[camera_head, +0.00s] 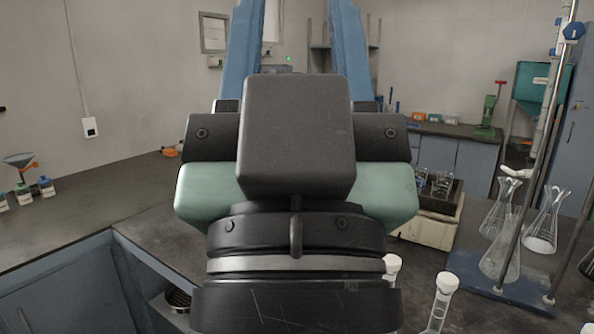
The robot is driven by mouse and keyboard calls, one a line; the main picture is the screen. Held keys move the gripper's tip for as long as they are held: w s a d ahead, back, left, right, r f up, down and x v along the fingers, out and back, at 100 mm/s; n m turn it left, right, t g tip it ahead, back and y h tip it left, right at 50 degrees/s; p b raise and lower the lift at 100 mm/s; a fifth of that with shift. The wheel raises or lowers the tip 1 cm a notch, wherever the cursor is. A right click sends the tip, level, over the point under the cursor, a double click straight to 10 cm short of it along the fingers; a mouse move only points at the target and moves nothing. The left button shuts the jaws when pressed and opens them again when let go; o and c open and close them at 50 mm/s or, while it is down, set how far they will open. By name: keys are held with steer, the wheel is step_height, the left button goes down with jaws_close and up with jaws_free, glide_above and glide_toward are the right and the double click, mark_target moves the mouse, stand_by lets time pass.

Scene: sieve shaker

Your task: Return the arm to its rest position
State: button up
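My arm's dark wrist (298,135) fills the middle of the picture, with pale green and black parts around it. My gripper (297,15) points up and away from me. Its two blue fingers stand well apart, and the back wall shows between them. Their tips are cut off by the top edge of the picture. No held object shows between the visible parts of the fingers. The wrist hides much of the bench behind it.
A blue stand (510,287) with glass flasks (502,245) and upright rods is close on the right. White-capped tubes (440,303) stand beside the wrist's lower right. A box with glassware (428,229) sits behind. The left bench (100,205) is mostly clear, with small bottles at its far left.

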step_height(320, 180, up, 13)
steer(key=p, duration=1.1)
steer(key=shift+r, duration=0.15)
steer(key=shift+a, duration=0.1)
